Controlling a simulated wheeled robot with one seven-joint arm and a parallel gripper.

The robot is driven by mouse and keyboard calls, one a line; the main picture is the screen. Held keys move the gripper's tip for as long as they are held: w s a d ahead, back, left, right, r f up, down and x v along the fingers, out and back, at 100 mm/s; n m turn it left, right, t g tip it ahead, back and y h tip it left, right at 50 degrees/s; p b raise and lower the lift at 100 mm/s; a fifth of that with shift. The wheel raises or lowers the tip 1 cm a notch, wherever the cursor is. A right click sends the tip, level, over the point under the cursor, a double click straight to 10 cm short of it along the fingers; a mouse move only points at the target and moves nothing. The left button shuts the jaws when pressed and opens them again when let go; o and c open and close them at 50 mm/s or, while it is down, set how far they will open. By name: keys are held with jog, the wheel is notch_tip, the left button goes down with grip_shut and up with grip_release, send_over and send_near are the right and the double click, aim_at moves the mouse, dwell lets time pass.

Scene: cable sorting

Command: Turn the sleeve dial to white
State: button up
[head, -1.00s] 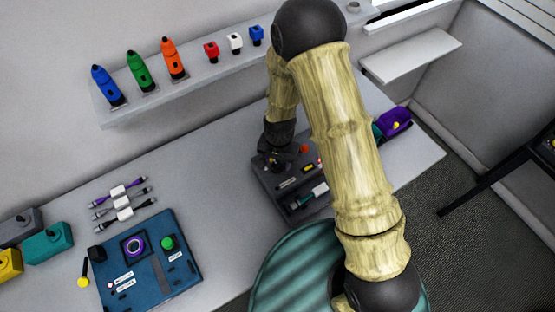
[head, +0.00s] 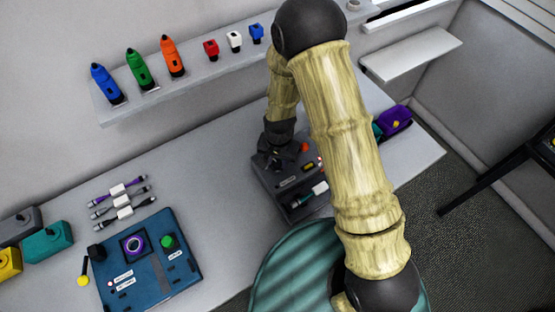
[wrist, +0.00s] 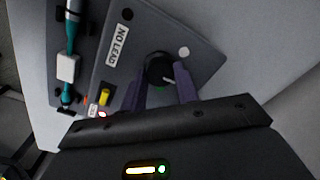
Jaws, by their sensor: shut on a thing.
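The sleeve dial (wrist: 158,66) is a round black knob on the dark grey station, beside a "NO LEAD" label. A short pale pointer mark shows on its lower right side in the wrist view. A white dot (wrist: 183,51) lies on the panel up and right of the knob, and the mark does not point at it. My gripper (wrist: 161,73) is shut on the dial, one purple finger on each side. In the head view my gripper (head: 275,158) is over the station's (head: 262,180) left rear part, and hides the dial there.
A yellow control (wrist: 104,97) and a teal cable (wrist: 68,55) with a white sleeve are beside the dial. A blue panel (head: 178,262) and several sleeved cables (head: 121,200) lie at left. A shelf (head: 190,80) with coloured tools runs behind. The table between is clear.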

aim_at(279, 162)
jog(key=n+b, duration=0.2)
jog(key=n, duration=0.4)
jog(key=shift+w, duration=0.1)
jog(key=n+b, duration=0.1)
jog(key=n, duration=0.4)
jog(key=shift+n, duration=0.3)
dwell(0.3)
jog(key=o, duration=1)
jog(key=shift+c, duration=0.2)
jog(key=shift+r, duration=0.15)
notch_tip(279, 162, up, 17)
jog(key=b, duration=0.2)
jog(key=shift+w+d, duration=0.15)
